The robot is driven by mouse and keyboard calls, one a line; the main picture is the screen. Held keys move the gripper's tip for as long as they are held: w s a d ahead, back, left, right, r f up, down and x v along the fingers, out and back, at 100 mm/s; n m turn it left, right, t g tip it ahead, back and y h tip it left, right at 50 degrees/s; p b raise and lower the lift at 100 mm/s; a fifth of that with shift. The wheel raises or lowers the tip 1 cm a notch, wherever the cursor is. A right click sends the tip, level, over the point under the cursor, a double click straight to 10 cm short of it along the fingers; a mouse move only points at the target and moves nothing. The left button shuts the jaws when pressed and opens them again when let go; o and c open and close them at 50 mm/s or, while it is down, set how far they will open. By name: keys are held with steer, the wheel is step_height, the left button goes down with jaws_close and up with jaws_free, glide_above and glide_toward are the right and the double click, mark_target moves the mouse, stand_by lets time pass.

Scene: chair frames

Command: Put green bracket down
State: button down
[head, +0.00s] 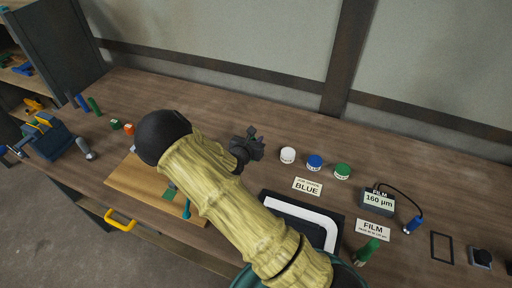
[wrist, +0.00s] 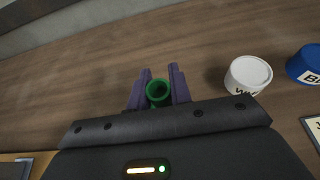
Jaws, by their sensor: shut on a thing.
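My gripper (wrist: 158,92) is shut on the green bracket (wrist: 158,99), which shows in the wrist view as a round green end with a dark hollow between the two jaws. In the head view my gripper (head: 252,144) is over the bench, left of the white pot (head: 288,155). The bracket is hardly visible there. I cannot tell whether it touches the bench top.
A blue pot (head: 314,162) and a green pot (head: 342,171) stand right of the white one, behind a BLUE card (head: 307,187). A wooden board (head: 125,182) lies left of my arm. A black-edged tray (head: 322,233) is nearer. Bench behind my gripper is clear.

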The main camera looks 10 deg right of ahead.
steer(key=shift+f+p, duration=0.3)
steer(key=shift+f, duration=1.75)
steer(key=shift+f, duration=0.2)
steer(key=c, duration=1.3)
jaws_free()
steer(key=shift+r, duration=0.1)
